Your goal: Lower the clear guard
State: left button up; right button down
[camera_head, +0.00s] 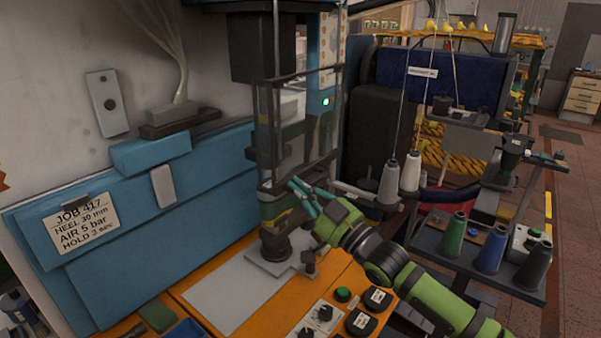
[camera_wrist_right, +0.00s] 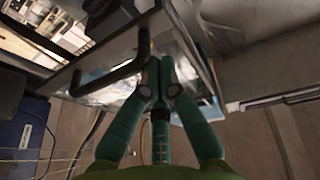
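The clear guard (camera_head: 312,140) is a transparent panel box in a dark frame, around the front of the blue press. My right gripper (camera_head: 296,189) is at the guard's lower right front. In the right wrist view, my right fingertips (camera_wrist_right: 160,66) are together beside a black bent handle (camera_wrist_right: 112,76) on the guard; I cannot tell whether they touch it. No object shows between them. My left gripper is in neither view.
An orange bench (camera_head: 250,310) carries a pale plate (camera_head: 225,295) and knobs with a green button (camera_head: 343,294). A thread stand with grey cones (camera_head: 389,182) and a spool shelf (camera_head: 470,262) stand close on the right. A job sign (camera_head: 82,226) hangs left.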

notch_tip(320, 180, down, 15)
jog(key=b, duration=0.9)
jog(key=shift+r, duration=0.2)
jog(key=shift+f, duration=0.15)
